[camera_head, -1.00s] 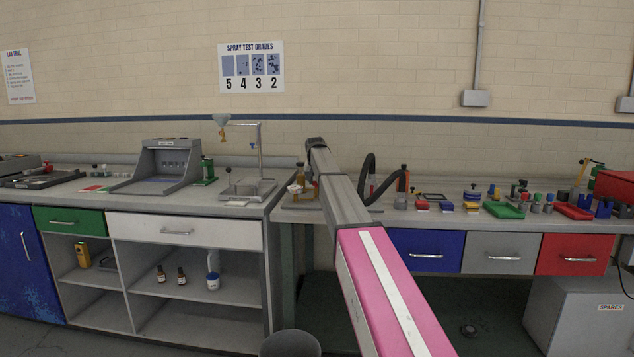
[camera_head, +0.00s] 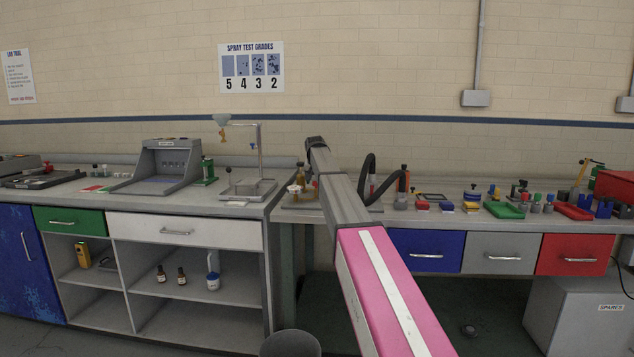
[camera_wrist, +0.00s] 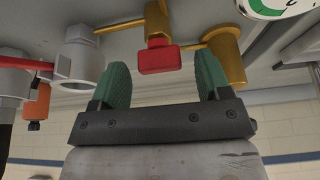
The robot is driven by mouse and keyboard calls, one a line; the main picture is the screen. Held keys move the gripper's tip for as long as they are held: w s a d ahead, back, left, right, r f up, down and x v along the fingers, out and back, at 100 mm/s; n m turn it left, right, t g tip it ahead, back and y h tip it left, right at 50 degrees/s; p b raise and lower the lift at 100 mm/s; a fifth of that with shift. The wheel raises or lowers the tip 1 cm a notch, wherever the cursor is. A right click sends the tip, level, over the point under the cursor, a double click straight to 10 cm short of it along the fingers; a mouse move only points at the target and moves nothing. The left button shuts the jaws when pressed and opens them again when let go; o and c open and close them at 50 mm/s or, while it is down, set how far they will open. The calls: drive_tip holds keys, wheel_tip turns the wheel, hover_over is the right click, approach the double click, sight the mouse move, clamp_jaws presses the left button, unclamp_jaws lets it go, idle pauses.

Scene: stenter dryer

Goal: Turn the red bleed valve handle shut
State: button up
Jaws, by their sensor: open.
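In the wrist view, the red valve handle (camera_wrist: 160,58) is a small block on the end of a brass stem (camera_wrist: 156,20). My gripper (camera_wrist: 162,72) is open, with its two green fingers on either side of the handle. The handle is near the fingertip level, with gaps to both fingers. The right finger is close to a flared brass fitting (camera_wrist: 224,50). In the head view, my arm hides the gripper, and I cannot clearly make out the handle.
In the wrist view, a grey ring-shaped fitting (camera_wrist: 76,60) and an orange part (camera_wrist: 38,104) lie left of the fingers. A round gauge (camera_wrist: 272,6) is at the upper right.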

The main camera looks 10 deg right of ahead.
drive_tip(key=v, duration=1)
drive_tip(key=shift+r, duration=0.15)
drive_tip(key=shift+s, duration=0.25)
